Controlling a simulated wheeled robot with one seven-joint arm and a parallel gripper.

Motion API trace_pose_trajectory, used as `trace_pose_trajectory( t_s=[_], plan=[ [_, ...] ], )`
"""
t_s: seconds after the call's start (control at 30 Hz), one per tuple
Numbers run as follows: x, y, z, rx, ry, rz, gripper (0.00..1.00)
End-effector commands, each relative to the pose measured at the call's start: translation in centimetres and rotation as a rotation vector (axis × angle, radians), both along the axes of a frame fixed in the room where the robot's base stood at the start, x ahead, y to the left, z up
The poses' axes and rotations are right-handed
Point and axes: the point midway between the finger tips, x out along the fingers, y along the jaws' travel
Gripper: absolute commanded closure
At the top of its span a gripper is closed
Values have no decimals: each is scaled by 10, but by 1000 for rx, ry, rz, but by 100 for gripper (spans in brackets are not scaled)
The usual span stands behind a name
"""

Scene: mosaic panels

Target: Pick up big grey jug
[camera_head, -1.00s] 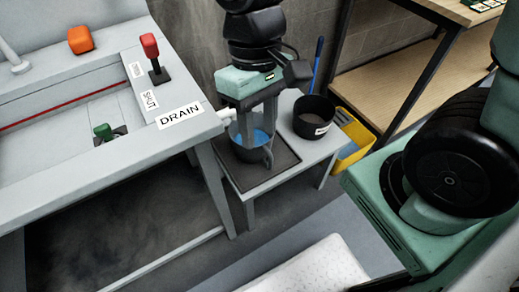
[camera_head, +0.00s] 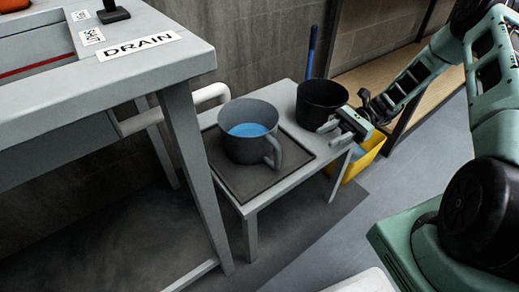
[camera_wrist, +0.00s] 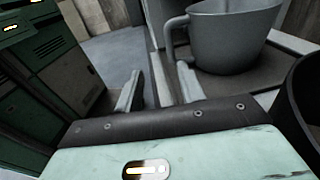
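The big grey jug (camera_head: 240,149) stands upright on a dark square mat (camera_head: 241,182) on a small grey table, with blue liquid inside. Its handle sticks out to the right front. My gripper (camera_head: 333,132) is to the right of the jug, near the table's right edge, apart from it. In the wrist view the two fingers of my gripper (camera_wrist: 160,90) are spread with nothing between them. The jug (camera_wrist: 232,42) shows beyond the right finger there, its handle on its left side. Its top is cut off in that view.
A black pot (camera_head: 318,104) stands on the table right behind my gripper; its edge is close on the right in the wrist view. The DRAIN bench (camera_head: 150,80) and a white pipe (camera_head: 211,93) are left of the jug. A yellow bucket (camera_head: 357,166) is beside the table.

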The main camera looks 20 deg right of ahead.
Motion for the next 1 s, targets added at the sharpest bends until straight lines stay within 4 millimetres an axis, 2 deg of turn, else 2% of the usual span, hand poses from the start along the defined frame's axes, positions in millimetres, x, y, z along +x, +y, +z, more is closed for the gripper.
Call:
trace_pose_trajectory(
  t_s=[0.13,0.23,0.7,0.8,1.0],
  plan=[
    [3,-10,-9,63,28,-56,61],
    [3,-4,-9,76,32,-61,61],
    [-8,88,-11,73,31,-57,61],
    [-9,101,-10,73,32,-60,61],
    [-10,114,-10,73,31,-58,61]
  ],
)
